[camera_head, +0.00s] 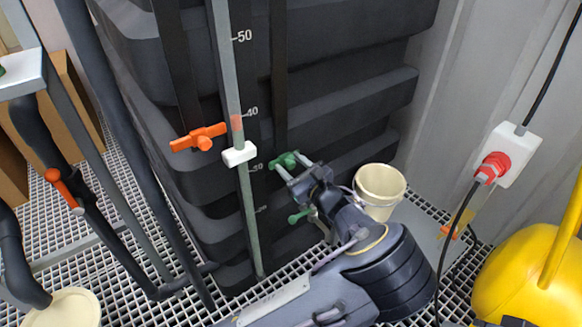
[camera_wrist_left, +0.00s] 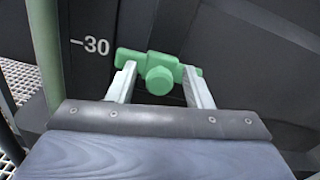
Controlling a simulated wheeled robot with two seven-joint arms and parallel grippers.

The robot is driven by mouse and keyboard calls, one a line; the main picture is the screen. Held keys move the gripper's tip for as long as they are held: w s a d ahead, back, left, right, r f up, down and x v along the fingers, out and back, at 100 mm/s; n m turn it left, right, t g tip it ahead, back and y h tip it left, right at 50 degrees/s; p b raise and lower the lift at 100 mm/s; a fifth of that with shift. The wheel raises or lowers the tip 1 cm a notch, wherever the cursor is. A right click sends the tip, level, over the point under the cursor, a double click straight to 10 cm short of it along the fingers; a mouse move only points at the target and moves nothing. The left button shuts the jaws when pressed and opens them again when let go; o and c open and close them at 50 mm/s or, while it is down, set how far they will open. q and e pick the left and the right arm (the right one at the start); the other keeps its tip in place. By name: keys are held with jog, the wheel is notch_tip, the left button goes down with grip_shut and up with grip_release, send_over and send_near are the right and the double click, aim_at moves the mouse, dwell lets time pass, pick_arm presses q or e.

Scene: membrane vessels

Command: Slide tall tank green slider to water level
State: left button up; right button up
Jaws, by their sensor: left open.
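The tall dark tank (camera_head: 345,105) has a printed scale and a vertical sight tube (camera_head: 249,215). The tube looks reddish just under the 40 mark, with a white block (camera_head: 239,154) around it near 30. The green slider (camera_head: 287,159) is on a dark vertical rail right of the scale, near the 30 mark. My left gripper (camera_head: 292,166) is open at the slider. In the left wrist view, the slider's round knob (camera_wrist_left: 160,80) is between the two fingers, and its bar reaches across both fingertips. Contact cannot be told. My right gripper is not in view.
An orange slider (camera_head: 199,137) is on another rail to the left. A second green part (camera_head: 301,215) is lower, partly behind my left arm. A cream bucket (camera_head: 379,188) stands right of the gripper. Pipes (camera_head: 120,130) run at left; a yellow object (camera_head: 528,282) is at lower right.

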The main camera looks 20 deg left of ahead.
aim_at(282, 103)
pick_arm(q)
jog(key=shift+w+a, duration=0.1)
jog(key=shift+a, duration=0.05)
jog(key=shift+c, duration=0.5)
grip_shut()
notch_tip(282, 103, up, 17)
jog(key=p, duration=1.4)
jog(key=shift+r, duration=0.15)
jog(key=shift+o, duration=0.5)
grip_release()
